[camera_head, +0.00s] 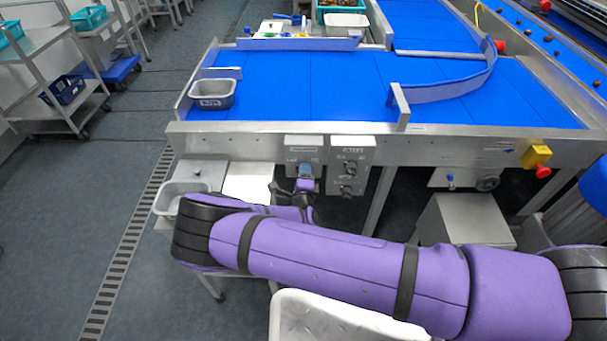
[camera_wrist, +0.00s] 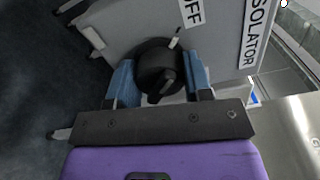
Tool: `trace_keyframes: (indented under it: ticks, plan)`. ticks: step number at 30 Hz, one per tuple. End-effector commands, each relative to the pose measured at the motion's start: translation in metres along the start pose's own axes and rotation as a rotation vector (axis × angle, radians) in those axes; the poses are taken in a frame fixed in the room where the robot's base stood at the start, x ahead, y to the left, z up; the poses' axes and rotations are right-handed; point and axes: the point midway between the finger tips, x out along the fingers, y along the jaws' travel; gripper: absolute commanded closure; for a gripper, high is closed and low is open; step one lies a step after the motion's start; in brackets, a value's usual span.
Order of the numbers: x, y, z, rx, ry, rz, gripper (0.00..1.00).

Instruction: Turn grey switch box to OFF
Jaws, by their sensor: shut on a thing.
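The grey switch box (camera_head: 304,146) hangs on the front of the steel table frame. In the wrist view its grey face (camera_wrist: 130,22) carries an OFF label (camera_wrist: 190,12), partly cut by the top edge, and an ISOLATOR label (camera_wrist: 258,30). Its round black knob (camera_wrist: 163,66) sits between the two blue fingers of my gripper (camera_wrist: 160,78), which is shut on it. A short white mark (camera_wrist: 175,38) shows at the knob's edge, toward the OFF label. In the head view my gripper (camera_head: 305,172) is at the box's lower front, hiding the knob.
A second grey control box (camera_head: 350,158) with black knobs is close on the right. A yellow box with a red button (camera_head: 542,171) is farther right. A steel tray (camera_head: 180,193) stands lower left, and a white crate (camera_head: 300,318) is below my arm.

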Motion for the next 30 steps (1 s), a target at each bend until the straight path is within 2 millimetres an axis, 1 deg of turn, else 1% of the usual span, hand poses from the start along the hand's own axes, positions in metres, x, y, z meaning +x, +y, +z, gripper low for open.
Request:
trace_keyframes:
  ticks: [6, 7, 8, 9, 10, 17, 20, 23, 26, 30]
  plan:
    - [-0.001, 0.001, 0.000, -0.001, -0.001, 0.003, 0.78]
    - [-0.001, 0.001, 0.000, -0.002, -0.001, 0.003, 0.49]
    - [-0.001, 0.001, 0.000, -0.001, -0.001, 0.003, 0.43]
    - [-0.001, 0.001, 0.000, -0.001, -0.001, 0.002, 0.33]
    - [-0.001, 0.001, 0.000, -0.001, -0.001, 0.002, 0.29]
    - [0.000, 0.001, 0.000, 0.000, -0.001, 0.001, 0.29]
    - [-0.003, 0.001, 0.000, 0.000, -0.001, 0.001, 0.29]
    - [-0.013, 0.001, 0.001, 0.000, -0.001, 0.002, 0.29]
    - [-0.029, 0.001, 0.001, -0.002, -0.002, 0.002, 0.29]
    - [-0.056, 0.000, 0.001, -0.002, -0.002, 0.003, 0.29]
